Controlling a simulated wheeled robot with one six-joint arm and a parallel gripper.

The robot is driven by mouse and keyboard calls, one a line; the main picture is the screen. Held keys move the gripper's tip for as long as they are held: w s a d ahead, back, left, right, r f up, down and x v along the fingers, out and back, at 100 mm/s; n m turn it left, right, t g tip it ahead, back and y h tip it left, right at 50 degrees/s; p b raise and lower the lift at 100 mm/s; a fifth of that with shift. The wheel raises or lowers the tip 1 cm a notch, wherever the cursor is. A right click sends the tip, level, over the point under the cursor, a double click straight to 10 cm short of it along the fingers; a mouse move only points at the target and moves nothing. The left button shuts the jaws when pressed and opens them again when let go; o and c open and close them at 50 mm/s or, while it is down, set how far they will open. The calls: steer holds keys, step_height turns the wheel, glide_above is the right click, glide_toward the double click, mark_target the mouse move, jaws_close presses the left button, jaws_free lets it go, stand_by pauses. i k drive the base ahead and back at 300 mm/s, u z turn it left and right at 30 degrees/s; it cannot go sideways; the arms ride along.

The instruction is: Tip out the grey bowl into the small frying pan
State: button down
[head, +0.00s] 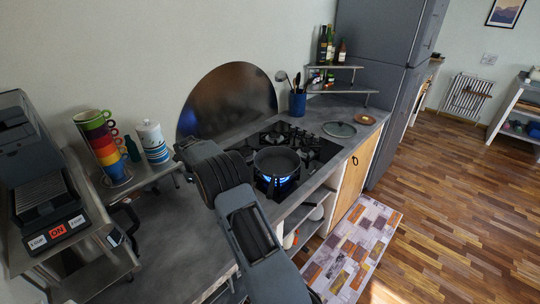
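A small dark frying pan (277,161) stands upright on the black gas hob (318,152), over a burner with blue flame showing beneath it. Its inside looks dark, and I cannot make out any contents. I cannot pick out the grey bowl in this view. My arm rises from the bottom and bends just left of the pan. My gripper does not show; the arm's dark joint covers the counter left of the hob.
A glass lid (339,129) and a small orange-brown dish (366,119) lie on the counter right of the hob. A blue utensil pot (297,103) stands behind. Stacked coloured cups (98,138) and a white canister (152,141) are at left. A round dark panel (228,99) leans against the wall.

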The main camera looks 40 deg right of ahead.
mark_target(274, 162)
steer(key=k, duration=1.05)
steer(key=z, duration=0.75)
steer(key=i, duration=1.4)
steer(key=u, duration=0.6)
